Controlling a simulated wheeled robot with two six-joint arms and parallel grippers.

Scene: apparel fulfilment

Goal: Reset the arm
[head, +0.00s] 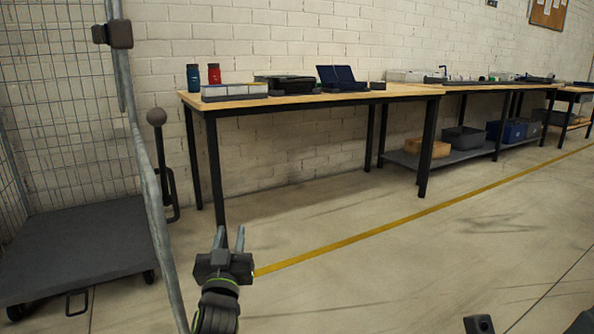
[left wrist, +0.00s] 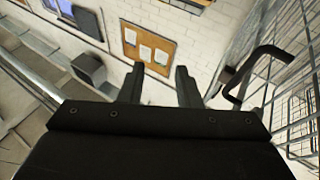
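My left gripper (head: 230,238) points up from the bottom of the head view, above open floor in front of the table. Its two fingers are apart with nothing between them. In the left wrist view the same gripper (left wrist: 160,85) shows two dark fingers spread apart and empty, with the white wall behind. Dark parts, seemingly of my right arm, show at the bottom right edge of the head view. The right gripper's fingers cannot be made out there.
A wooden table (head: 330,97) along the wall holds two bottles, white boxes and a blue case (head: 341,77). A cart (head: 75,245) with a mesh cage stands at the left, its metal post close to my left arm. More tables continue right. The floor (head: 400,265) is clear.

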